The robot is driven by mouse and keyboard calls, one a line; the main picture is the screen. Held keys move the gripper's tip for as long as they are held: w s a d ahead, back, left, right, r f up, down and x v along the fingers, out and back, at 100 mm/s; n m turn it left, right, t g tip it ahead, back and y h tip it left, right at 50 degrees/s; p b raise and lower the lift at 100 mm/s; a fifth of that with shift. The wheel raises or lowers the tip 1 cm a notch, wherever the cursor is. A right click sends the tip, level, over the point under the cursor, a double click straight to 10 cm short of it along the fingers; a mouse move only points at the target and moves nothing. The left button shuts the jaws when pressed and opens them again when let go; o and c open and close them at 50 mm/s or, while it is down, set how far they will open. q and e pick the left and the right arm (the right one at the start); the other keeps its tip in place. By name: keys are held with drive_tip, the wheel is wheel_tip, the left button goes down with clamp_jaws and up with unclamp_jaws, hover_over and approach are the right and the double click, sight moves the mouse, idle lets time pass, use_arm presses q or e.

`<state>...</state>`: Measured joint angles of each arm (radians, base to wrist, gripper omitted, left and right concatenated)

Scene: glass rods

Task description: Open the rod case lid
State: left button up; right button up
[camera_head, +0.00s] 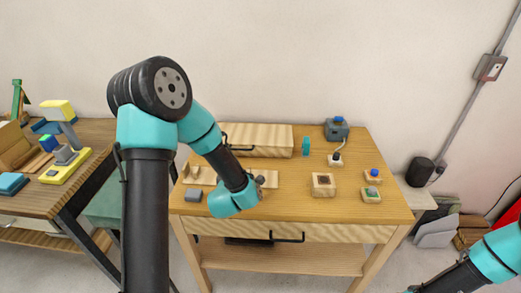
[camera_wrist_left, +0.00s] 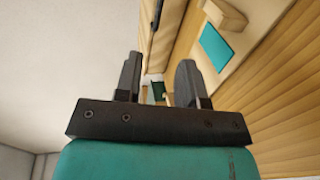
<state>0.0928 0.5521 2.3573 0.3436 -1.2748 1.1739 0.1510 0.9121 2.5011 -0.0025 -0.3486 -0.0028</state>
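The rod case appears to be the long light-wood box (camera_head: 258,138) at the back of the table, with a dark handle by its left front. Its lid looks closed, though my left arm hides part of the box. My left gripper (camera_head: 262,181) hangs above the table in front of the box, apart from it. In the left wrist view its two fingers (camera_wrist_left: 158,82) are spread with nothing held between them. My right arm enters at the lower right of the head view, and its gripper is out of frame.
The wooden table (camera_head: 290,198) has a front drawer with a dark handle. A wooden block (camera_head: 323,184), small button blocks (camera_head: 371,195) and a grey-blue device (camera_head: 336,128) stand on its right. A grey block (camera_head: 193,195) lies at the left. A cluttered second table (camera_head: 95,130) stands further left.

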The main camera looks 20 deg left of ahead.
use_arm(q)
drive_tip(key=shift+d, duration=0.1)
drive_tip(key=shift+w, duration=0.1)
approach(242, 149)
drive_tip(key=x, duration=1)
drive_tip(key=shift+w+a+f, duration=0.1)
drive_tip(key=shift+a+f, duration=0.1)
drive_tip(key=shift+f, duration=0.05)
drive_tip(key=shift+c, duration=0.2)
clamp_jaws()
idle(0.4)
